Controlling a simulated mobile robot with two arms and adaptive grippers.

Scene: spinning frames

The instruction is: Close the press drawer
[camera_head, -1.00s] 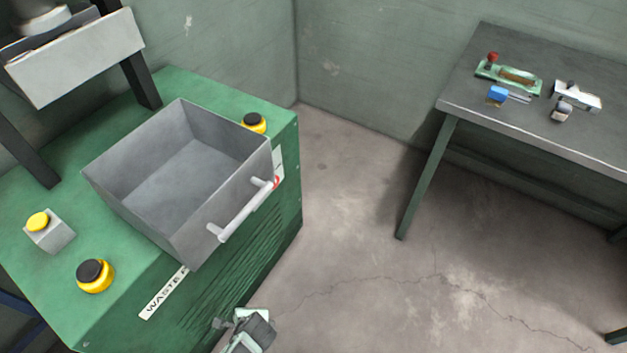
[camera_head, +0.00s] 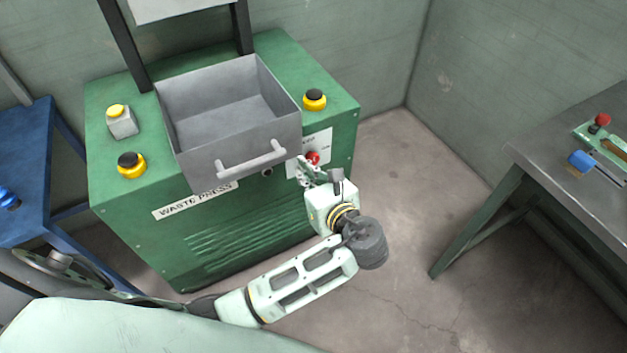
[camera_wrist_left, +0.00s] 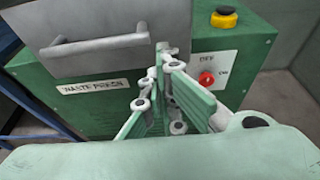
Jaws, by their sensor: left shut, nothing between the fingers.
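The grey press drawer (camera_head: 237,150) is an open, empty box standing out over the front of the green waste press (camera_head: 125,235). Its light bar handle (camera_head: 250,160) is on its front face. In the left wrist view the handle (camera_wrist_left: 95,45) is at the upper left. My left gripper (camera_head: 304,166) is shut and empty, just right of the handle and in front of the press. In the left wrist view its fingers (camera_wrist_left: 157,70) are together below the drawer's right front corner. I cannot tell whether they touch the drawer. My right gripper is out of view.
A red switch (camera_head: 313,157) on a white panel is close beside my left gripper. Yellow-and-black buttons (camera_head: 132,165) sit on the press top. A blue table (camera_head: 25,165) is at left and a grey workbench (camera_head: 560,155) at right. The floor between is clear.

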